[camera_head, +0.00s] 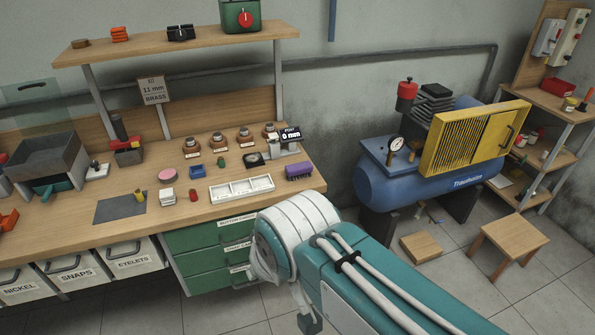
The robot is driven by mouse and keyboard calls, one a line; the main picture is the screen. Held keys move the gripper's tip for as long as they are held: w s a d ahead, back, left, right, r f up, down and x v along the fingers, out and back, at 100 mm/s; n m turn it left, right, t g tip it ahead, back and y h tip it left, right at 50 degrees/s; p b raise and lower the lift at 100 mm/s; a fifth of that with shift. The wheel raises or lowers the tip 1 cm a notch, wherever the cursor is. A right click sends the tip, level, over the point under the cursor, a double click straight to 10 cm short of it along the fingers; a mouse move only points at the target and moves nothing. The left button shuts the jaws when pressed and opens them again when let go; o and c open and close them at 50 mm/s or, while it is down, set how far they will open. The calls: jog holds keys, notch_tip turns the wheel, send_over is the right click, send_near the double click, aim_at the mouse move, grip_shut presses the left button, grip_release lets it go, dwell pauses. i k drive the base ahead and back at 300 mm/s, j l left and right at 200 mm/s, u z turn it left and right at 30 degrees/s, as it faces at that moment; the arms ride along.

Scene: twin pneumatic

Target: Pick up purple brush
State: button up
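The purple brush (298,171) lies on the wooden workbench (240,203) near its right front corner. It is a small block with a purple body, to the right of a white compartment tray (241,188). Nothing touches it from above. My arm, teal and white, reaches up from the lower right and ends in view below the bench's front right corner. My gripper's fingers cannot be made out; only a small dark part shows under the arm's white joint.
Small parts, a grey mat (120,207) and a digital gauge (287,138) stand on the bench. A shelf (180,43) runs above it. Green drawers (210,240) are below. A blue compressor (425,185), a wooden stool (510,240) and a block (421,246) stand to the right.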

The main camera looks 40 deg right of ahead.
aim_at(301, 170)
jog(key=i+l+z, duration=0.3)
jog(key=i, duration=0.25)
jog(key=i+z, duration=0.25)
jog(key=i, duration=0.3)
